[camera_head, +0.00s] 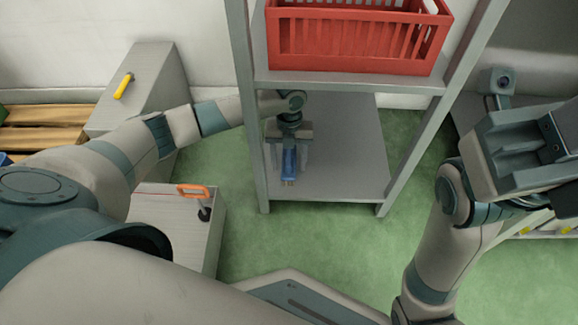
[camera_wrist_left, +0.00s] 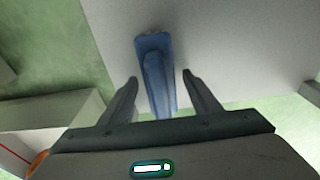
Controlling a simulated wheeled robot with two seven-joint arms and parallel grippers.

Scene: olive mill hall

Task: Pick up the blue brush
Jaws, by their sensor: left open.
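The blue brush (camera_head: 289,162) is at the lower board of the grey shelf rack (camera_head: 345,165), near its left post. My left gripper (camera_head: 289,158) reaches in from the left, and its jaws are over the brush. In the left wrist view the brush (camera_wrist_left: 155,70) runs between the two open fingers (camera_wrist_left: 160,80), with a gap on each side. Its far end extends past the fingertips. Whether the brush touches the board is unclear. My right gripper (camera_head: 535,145) is at the right edge, away from the brush; its jaw opening is unclear.
A red crate (camera_head: 355,42) stands on the upper board above my left gripper. Rack posts stand on both sides. Green floor (camera_head: 270,240) is open in front.

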